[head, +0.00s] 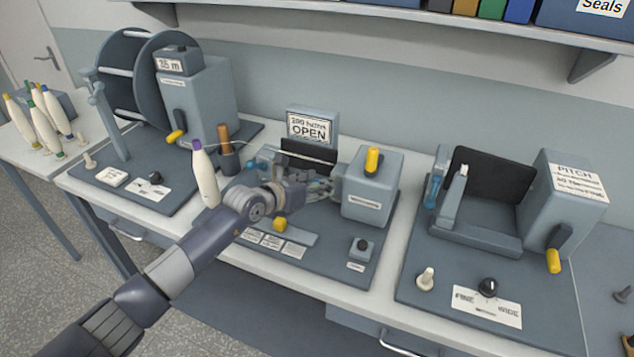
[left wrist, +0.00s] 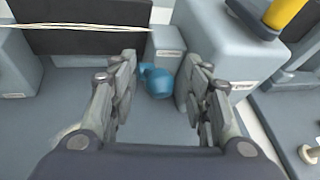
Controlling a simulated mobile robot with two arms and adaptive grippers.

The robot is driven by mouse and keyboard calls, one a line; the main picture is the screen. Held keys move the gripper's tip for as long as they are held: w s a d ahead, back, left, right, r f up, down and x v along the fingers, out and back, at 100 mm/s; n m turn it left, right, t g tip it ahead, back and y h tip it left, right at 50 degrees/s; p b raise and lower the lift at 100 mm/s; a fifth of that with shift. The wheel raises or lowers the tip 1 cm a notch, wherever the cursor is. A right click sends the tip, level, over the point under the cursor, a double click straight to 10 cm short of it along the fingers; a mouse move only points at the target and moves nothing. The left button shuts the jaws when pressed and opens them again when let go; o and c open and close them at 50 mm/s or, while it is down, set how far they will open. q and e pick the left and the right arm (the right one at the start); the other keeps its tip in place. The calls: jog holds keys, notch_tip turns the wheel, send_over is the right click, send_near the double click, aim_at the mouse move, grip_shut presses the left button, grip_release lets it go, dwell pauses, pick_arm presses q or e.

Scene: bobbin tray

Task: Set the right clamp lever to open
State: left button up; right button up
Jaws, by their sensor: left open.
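My left gripper (head: 318,188) reaches over the middle machine and hides much of its centre. In the left wrist view its two fingers (left wrist: 160,66) are apart, with nothing held. A blue lever with a rounded knob (left wrist: 157,81) shows between and just beyond the fingertips, at a grey block (left wrist: 166,42) beside the tall housing; it appears to be the right clamp lever. I cannot tell whether a finger touches it. In the head view this lever is mostly hidden by the gripper. Another blue part (head: 258,165) shows left of the gripper. My right gripper is not in view.
The grey housing (head: 366,205) with a yellow handle (head: 373,159) stands close right of the gripper. A sign reading OPEN (head: 309,126) stands behind. A thread (left wrist: 60,26) crosses the dark panel. A white bobbin (head: 205,175) stands near my forearm. Another machine (head: 480,240) is at right.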

pick_arm(q)
jog(key=shift+c, duration=0.3)
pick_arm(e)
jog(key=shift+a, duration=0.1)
pick_arm(q)
grip_shut()
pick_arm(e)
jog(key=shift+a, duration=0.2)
pick_arm(q)
jog(key=shift+d+f+b, duration=0.1)
jog(key=shift+f+b, duration=0.15)
jog(key=shift+b, duration=0.05)
jog(key=f+t+h+b, duration=0.1)
jog(key=t+b, duration=0.1)
jog(key=b, duration=0.5)
jog(key=s+f+m+t+h+b, duration=0.1)
jog(key=f+t+b, duration=0.1)
jog(key=b, duration=0.5)
jog(key=shift+s+h, duration=0.1)
jog(key=shift+h, duration=0.2)
jog(key=shift+t+b, duration=0.3)
jog(key=shift+b, duration=0.35)
jog(key=shift+r, duration=0.15)
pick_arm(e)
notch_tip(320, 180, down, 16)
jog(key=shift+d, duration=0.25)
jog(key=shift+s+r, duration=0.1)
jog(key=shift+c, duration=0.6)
